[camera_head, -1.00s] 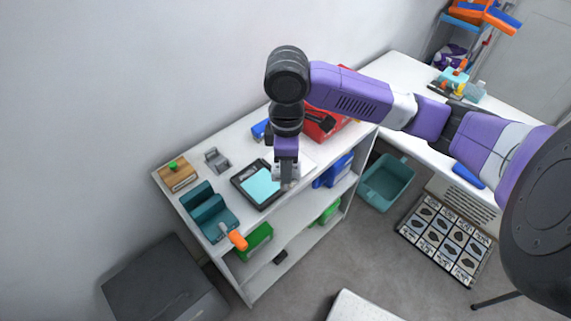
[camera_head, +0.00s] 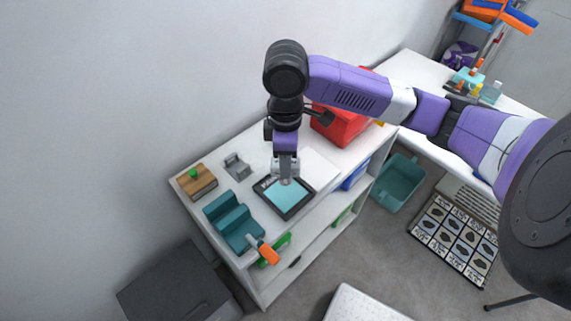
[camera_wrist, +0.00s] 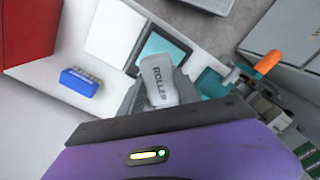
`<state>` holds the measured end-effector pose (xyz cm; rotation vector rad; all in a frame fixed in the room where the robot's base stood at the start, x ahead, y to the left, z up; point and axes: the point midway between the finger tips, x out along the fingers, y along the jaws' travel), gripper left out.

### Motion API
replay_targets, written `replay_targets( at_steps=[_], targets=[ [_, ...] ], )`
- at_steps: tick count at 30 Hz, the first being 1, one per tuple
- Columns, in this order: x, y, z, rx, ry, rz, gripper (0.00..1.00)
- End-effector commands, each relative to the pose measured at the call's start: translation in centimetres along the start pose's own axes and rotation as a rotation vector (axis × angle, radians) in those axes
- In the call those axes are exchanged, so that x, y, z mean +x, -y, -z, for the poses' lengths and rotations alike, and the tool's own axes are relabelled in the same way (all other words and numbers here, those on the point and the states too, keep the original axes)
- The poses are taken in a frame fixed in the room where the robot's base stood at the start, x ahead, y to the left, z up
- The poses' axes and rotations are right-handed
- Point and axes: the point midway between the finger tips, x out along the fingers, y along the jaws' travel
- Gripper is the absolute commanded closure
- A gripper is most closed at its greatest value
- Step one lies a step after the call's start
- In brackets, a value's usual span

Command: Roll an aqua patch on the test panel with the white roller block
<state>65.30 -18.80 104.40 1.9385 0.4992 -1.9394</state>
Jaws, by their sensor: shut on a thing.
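My gripper (camera_head: 287,177) points down and is shut on the white roller block (camera_wrist: 158,80), whose face reads "ROLLER" in the wrist view. The block sits between the dark fingers. It is over the back part of the black-rimmed tray with aqua paint (camera_head: 288,198); I cannot tell whether it touches the paint. The tray also shows in the wrist view (camera_wrist: 155,46), partly hidden by the block. The white test panel (camera_head: 318,167) lies just right of the tray on the white shelf top, partly behind my gripper, and looks plain white in the wrist view (camera_wrist: 115,35).
A teal stepped holder (camera_head: 232,222) with an orange-handled tool (camera_head: 264,250) stands left of the tray. A wooden block with a green knob (camera_head: 197,182) and a grey bracket (camera_head: 237,167) lie behind. A red box (camera_head: 340,125) stands right. A blue brush-like block (camera_wrist: 80,82) lies near the panel.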

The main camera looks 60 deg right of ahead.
Motion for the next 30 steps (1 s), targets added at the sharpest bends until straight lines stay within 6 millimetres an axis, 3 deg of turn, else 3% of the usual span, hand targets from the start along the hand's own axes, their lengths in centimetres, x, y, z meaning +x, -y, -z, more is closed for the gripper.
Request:
replay_targets(
  at_steps=[11,30],
  targets=[
    [0.5,0.0,0.0,0.0,0.0,0.0,1.0],
    [5.9,0.0,0.0,0.0,0.0,0.0,1.0]
  ],
)
